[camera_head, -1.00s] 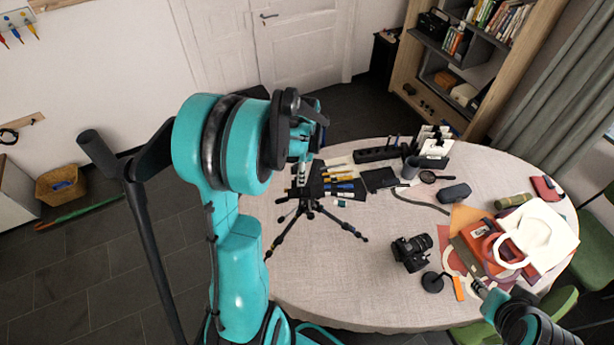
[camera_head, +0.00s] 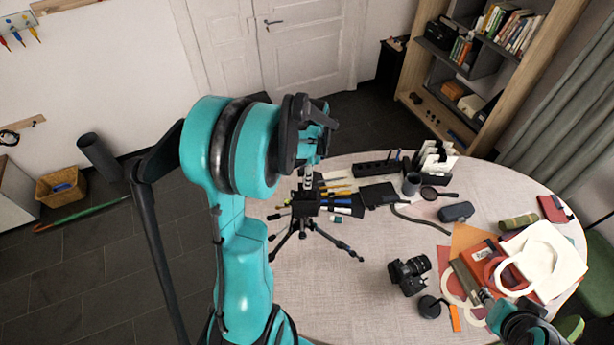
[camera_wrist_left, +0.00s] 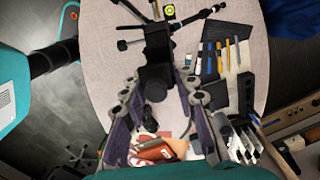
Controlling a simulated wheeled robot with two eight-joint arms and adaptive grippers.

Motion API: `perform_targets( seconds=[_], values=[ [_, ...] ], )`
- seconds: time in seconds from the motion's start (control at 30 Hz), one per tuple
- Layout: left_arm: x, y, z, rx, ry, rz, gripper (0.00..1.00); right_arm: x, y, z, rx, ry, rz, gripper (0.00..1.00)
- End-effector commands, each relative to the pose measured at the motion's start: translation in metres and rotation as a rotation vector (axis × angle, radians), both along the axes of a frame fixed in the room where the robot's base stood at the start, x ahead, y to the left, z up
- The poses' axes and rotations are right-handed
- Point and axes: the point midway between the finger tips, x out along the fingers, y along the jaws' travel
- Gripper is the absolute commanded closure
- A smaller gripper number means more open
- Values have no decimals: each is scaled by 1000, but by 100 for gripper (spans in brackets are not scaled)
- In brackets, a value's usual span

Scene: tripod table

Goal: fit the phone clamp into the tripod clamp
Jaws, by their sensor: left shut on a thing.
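The black tripod (camera_head: 304,204) stands on the table with its legs spread; its top carries the tripod clamp, whose details are too small to make out. My left gripper (camera_head: 309,178) is right above the tripod top, pointing down. In the left wrist view, my left gripper (camera_wrist_left: 160,95) is shut on a dark thing (camera_wrist_left: 154,82), apparently the phone clamp, close to the tripod (camera_wrist_left: 157,44). I cannot tell whether the two touch or are seated. A small yellow-green level (camera_wrist_left: 168,12) shows beside the tripod. My right gripper (camera_head: 487,298) is at the lower right; its jaws are unclear.
A camera (camera_head: 408,275), a grey case (camera_head: 456,212) and a pile of papers and rings (camera_head: 515,262) are to the right. The table front (camera_head: 350,310) is clear.

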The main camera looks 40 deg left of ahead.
Motion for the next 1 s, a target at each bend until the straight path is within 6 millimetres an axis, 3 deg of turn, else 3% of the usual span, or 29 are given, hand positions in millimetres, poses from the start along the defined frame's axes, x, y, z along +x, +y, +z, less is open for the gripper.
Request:
perform_targets(
  seconds=[0.5,1.0],
  values=[
    [0,0,-50,0,0,0,100,0,0,-46,0,0,0,60],
    [0,0,-56,0,0,0,100,0,0,-50,0,0,0,60]
  ],
)
